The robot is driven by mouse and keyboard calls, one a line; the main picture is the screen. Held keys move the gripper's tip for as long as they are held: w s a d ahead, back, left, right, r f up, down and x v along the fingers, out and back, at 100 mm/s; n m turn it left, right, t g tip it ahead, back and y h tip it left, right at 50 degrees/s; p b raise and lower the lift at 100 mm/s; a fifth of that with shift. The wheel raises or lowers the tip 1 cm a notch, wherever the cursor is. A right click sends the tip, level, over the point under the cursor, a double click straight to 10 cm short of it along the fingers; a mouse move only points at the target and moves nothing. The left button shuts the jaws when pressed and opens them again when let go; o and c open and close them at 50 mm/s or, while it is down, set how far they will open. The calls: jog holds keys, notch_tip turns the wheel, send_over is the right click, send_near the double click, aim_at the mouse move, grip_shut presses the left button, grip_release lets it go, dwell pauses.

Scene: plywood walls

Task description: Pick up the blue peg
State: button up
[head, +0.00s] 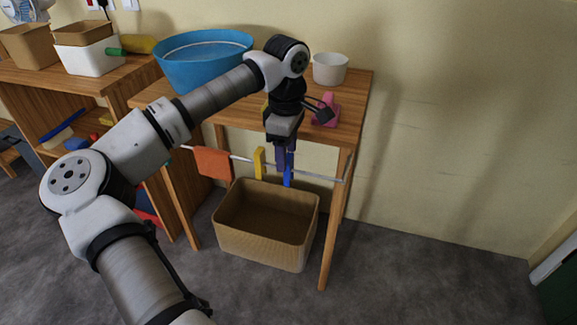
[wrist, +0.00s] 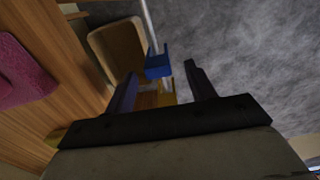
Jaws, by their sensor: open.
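The blue peg (head: 289,177) hangs on a thin rail under the front of the wooden table. In the wrist view the blue peg (wrist: 158,67) is around the rail, near the fingertips and in the gap between them. My gripper (head: 285,160) points down just above the peg in the head view and hides its upper part. In the wrist view my gripper (wrist: 160,75) is open, with its two fingers apart and nothing clearly held. I cannot tell whether a finger touches the peg.
A yellow peg (head: 260,163) and an orange cloth (head: 212,163) hang on the same rail (head: 325,177), left of the blue peg. A tan bin (head: 265,247) stands below. A blue tub (head: 185,72), white bowl (head: 330,68) and pink object (head: 330,110) are on the table.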

aim_at(289, 170)
jog(key=f, duration=0.4)
jog(key=shift+d, duration=0.25)
jog(key=c, duration=1)
jog(key=shift+r, duration=0.15)
